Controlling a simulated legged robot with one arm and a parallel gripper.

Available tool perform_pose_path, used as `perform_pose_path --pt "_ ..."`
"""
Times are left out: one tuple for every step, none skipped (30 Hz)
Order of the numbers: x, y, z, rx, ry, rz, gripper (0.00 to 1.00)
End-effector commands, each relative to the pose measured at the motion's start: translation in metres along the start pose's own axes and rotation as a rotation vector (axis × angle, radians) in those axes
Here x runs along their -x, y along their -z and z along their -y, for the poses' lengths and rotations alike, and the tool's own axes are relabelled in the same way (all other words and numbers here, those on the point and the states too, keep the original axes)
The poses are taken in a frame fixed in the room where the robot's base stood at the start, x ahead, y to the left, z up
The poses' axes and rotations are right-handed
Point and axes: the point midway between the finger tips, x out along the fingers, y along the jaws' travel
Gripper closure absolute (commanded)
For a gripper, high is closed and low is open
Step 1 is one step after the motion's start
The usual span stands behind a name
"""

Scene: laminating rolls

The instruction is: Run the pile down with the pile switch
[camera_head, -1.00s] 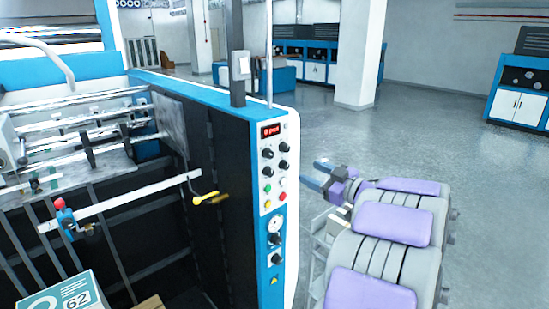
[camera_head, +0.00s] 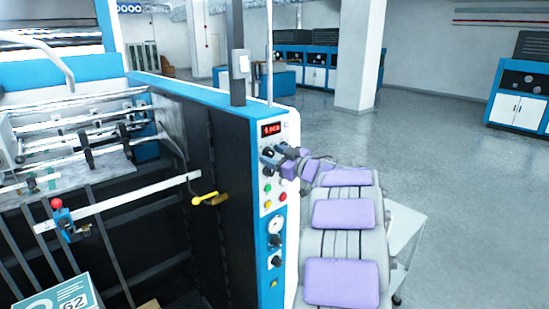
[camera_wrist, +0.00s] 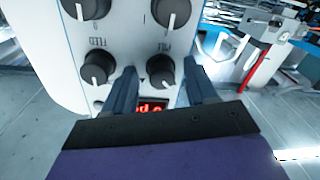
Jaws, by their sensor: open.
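The control panel (camera_head: 272,200) stands on the blue and white end of the machine. My gripper (camera_head: 275,157) is at its upper knobs, just below the red display (camera_head: 271,128). In the wrist view the panel appears upside down. There my gripper (camera_wrist: 160,72) is open, with one finger on each side of a black knob (camera_wrist: 160,70); I cannot tell if they touch it. A small label that seems to read PILE (camera_wrist: 167,47) is beside this knob. Another black knob (camera_wrist: 95,68) is near a FEED label. The pile (camera_head: 60,300) shows partly at the lower left, with a printed 62 on top.
Green, yellow and red buttons (camera_head: 268,196) and a gauge (camera_head: 277,225) are lower on the panel. A yellow-handled lever (camera_head: 208,199) is on the machine's inner side. A grey post (camera_head: 239,75) rises above the panel. Open floor (camera_head: 440,170) lies to the right.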

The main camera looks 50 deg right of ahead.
Motion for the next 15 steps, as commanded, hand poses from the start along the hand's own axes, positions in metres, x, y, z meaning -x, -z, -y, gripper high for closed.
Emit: perform_pose_path --pt "-0.0012 0.0001 0.0002 0.000 0.000 0.000 0.43" --pt "-0.0015 0.0003 0.0002 0.000 0.000 0.000 0.43" --pt "-0.0016 0.0004 0.0001 0.000 0.000 0.000 0.43" --pt "-0.0016 0.0004 0.0001 0.000 0.000 0.000 0.43" --pt "-0.0016 0.0003 0.0000 0.000 -0.001 0.000 0.43" --pt "-0.0015 0.0003 0.0000 0.000 -0.001 0.000 0.43" --pt "-0.0014 0.0003 0.0000 0.000 -0.001 0.000 0.43" --pt "-0.0014 0.0002 0.0000 0.000 -0.001 0.000 0.43" --pt "-0.0014 0.0001 0.0000 0.000 -0.001 0.001 0.46" --pt "-0.0014 0.0001 0.0000 0.000 -0.001 0.001 0.49" --pt "-0.0014 0.0001 0.0000 0.000 -0.001 0.001 0.52" --pt "-0.0013 0.0001 0.0000 0.000 -0.001 0.000 0.55" --pt "-0.0013 0.0001 0.0000 0.000 -0.001 0.001 0.58" --pt "-0.0013 0.0001 0.0000 0.000 -0.001 0.001 0.61" --pt "-0.0013 0.0001 -0.0001 0.000 -0.001 0.001 0.65"
